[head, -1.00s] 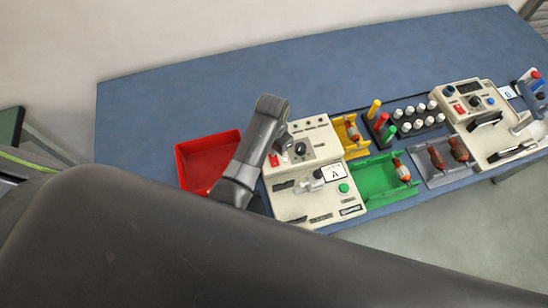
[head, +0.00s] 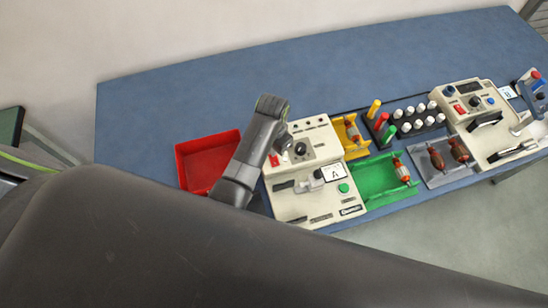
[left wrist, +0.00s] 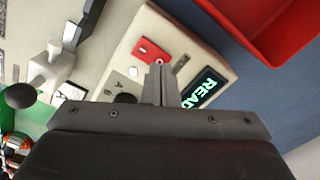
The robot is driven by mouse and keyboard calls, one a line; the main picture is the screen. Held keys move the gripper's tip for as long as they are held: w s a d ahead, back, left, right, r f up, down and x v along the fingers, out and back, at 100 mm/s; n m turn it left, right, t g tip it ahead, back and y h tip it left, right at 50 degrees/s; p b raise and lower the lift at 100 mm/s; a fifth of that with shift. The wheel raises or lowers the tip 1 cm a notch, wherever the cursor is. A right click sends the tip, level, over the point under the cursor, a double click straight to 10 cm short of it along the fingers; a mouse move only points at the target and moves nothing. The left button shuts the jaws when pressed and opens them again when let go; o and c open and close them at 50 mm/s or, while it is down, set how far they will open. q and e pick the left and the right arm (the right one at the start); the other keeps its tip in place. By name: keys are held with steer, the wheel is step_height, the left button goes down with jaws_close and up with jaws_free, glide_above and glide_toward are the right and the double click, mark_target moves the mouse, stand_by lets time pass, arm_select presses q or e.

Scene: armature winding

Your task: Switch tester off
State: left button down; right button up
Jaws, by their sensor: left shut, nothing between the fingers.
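The tester (head: 320,140) is a beige panel unit at the middle of the bench, with a dark knob on its face. Its red switch (head: 274,160) shows at the left edge of the panel, beside my left gripper (head: 282,146). In the left wrist view the red switch (left wrist: 150,51) lies just beyond the tips of my left gripper (left wrist: 160,70). The fingers are shut and empty; I cannot tell whether they touch the switch. A lit display (left wrist: 207,88) shows green letters "READ", its end partly hidden by the gripper. My right gripper is not in view.
A red tray (head: 207,160) stands left of the tester. Yellow (head: 352,140) and green (head: 375,185) holders stand to the right. The blue bench behind is clear.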

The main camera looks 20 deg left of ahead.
arm_select(q)
steer(key=shift+f+b, duration=0.4)
steer(key=shift+f, duration=0.5)
stand_by(0.8)
steer(key=shift+r+p, duration=1.1)
steer(key=shift+r, duration=2.4)
